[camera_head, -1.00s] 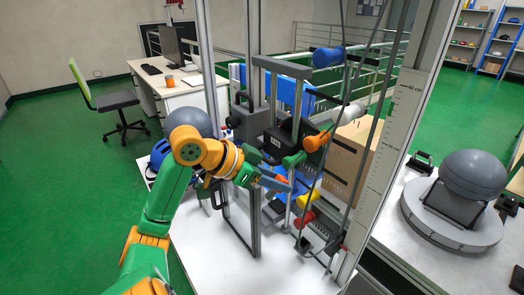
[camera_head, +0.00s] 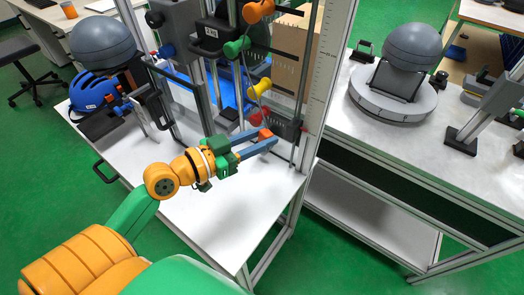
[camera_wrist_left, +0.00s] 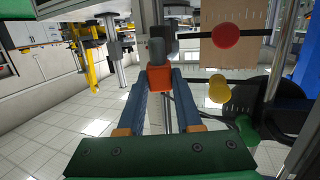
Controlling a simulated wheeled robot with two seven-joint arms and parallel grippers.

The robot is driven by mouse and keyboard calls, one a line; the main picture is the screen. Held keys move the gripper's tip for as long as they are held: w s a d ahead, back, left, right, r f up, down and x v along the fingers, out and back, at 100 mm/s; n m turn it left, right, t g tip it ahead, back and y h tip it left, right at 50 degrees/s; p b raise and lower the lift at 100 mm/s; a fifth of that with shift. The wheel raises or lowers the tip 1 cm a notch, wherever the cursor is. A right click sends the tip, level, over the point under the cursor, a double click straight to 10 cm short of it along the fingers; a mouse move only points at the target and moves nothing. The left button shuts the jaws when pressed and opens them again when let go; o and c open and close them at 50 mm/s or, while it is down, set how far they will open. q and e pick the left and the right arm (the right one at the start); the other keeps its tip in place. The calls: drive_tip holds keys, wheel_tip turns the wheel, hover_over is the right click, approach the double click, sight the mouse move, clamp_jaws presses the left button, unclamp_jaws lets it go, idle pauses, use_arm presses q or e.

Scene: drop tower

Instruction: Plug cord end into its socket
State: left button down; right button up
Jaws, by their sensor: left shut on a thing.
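My left gripper (camera_head: 266,139) is shut on a small orange-red cord end (camera_head: 264,132), low at the front of the tower. In the left wrist view the cord end (camera_wrist_left: 159,78) sits between the two blue fingertips (camera_wrist_left: 159,82), with a grey part (camera_wrist_left: 156,51) directly beyond it. A dark box (camera_head: 287,126) on the tower is just right of the fingertips; it may hold the socket, but no opening is clear. I cannot tell whether the cord end touches it. My right gripper is not in view.
Orange (camera_head: 258,10), green (camera_head: 237,47), yellow (camera_head: 260,87) and red (camera_head: 256,117) knobs line the tower above the gripper. A metal upright (camera_head: 322,80) stands to the right. A blue helmet (camera_head: 93,92) lies at the left. The white tabletop (camera_head: 230,215) in front is clear.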

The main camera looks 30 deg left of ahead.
use_arm(q)
drive_tip(key=a+f+n+t+y+b, duration=0.3)
drive_tip(key=a+f+y, duration=0.1)
drive_tip(key=a+f, duration=0.2)
drive_tip(key=shift+n+y, duration=0.3)
drive_tip(key=shift+w+d+f+b, duration=0.2)
drive_tip(key=shift+w+f+b, duration=0.15)
drive_tip(key=shift+w, duration=1.15)
drive_tip(key=shift+w+d+f+b, duration=0.15)
drive_tip(key=shift+w+f+b, duration=0.2)
drive_tip(key=shift+w, duration=1.1)
drive_tip(key=shift+w+d+f+b, duration=0.2)
drive_tip(key=shift+w+f+b, duration=0.15)
drive_tip(key=shift+w, duration=1.15)
drive_tip(key=shift+f+b, duration=1.1)
drive_tip(key=shift+f, duration=0.2)
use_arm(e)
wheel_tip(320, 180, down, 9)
use_arm(q)
drive_tip(key=shift+s+f, duration=0.1)
drive_tip(key=shift+f, duration=0.15)
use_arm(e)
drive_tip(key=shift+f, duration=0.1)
use_arm(q)
drive_tip(key=c, duration=0.5)
unclamp_jaws()
